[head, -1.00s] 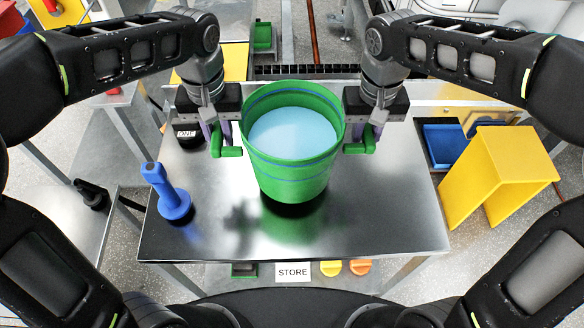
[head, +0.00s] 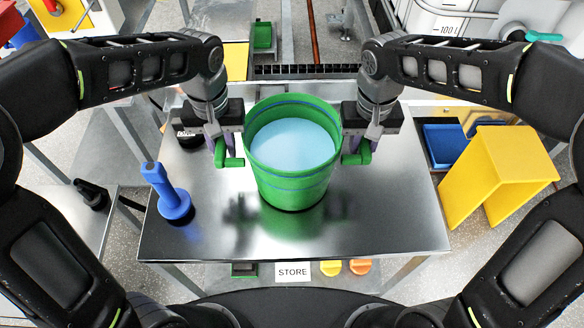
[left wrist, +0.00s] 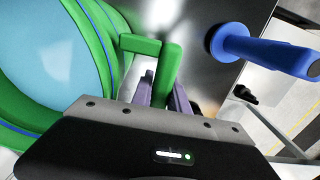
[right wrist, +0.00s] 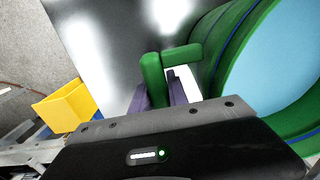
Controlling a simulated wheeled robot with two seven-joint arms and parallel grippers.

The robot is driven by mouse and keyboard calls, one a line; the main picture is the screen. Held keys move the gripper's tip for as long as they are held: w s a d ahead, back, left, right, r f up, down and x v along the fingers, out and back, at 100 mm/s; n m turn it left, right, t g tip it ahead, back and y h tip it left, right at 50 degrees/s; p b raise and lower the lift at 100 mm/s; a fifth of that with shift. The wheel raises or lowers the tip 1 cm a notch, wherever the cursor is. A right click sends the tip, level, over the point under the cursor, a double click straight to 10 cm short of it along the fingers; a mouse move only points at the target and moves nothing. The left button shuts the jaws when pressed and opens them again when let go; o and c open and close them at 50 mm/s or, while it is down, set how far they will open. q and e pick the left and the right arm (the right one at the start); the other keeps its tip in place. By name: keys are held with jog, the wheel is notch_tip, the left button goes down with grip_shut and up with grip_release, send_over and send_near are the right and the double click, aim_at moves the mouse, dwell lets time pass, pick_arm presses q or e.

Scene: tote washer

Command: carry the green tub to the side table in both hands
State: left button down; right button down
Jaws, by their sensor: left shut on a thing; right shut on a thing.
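The green tub (head: 290,185), upright with blue bands and pale blue contents (head: 292,142), is over the middle of a steel table (head: 390,220). Its base looks on or barely above the tabletop; I cannot tell which. My left gripper (head: 217,152) is shut on the tub's left handle, a green bar that also shows in the left wrist view (left wrist: 168,75). My right gripper (head: 361,150) is shut on the right handle, which shows in the right wrist view (right wrist: 154,78). The tub's far side is hidden.
A blue handled tool (head: 172,195) stands on the table left of the tub. A black object (head: 190,138) sits behind my left gripper. A yellow stand (head: 498,170) and blue bin (head: 443,142) are at right. The table's front and right parts are clear.

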pick_arm(q)
jog(key=shift+w+d+f, duration=0.1)
pick_arm(e)
jog(key=shift+w+a+f, duration=0.1)
pick_arm(q)
jog(key=c, duration=1.3)
grip_release()
jog(key=shift+f, duration=0.1)
pick_arm(e)
jog(key=c, duration=1.3)
grip_release()
jog(key=shift+f, duration=0.1)
pick_arm(q)
notch_tip(320, 180, up, 12)
pick_arm(e)
notch_tip(320, 180, up, 12)
jog(key=shift+r, duration=0.1)
pick_arm(q)
jog(key=shift+o, duration=0.6)
jog(key=o, duration=0.7)
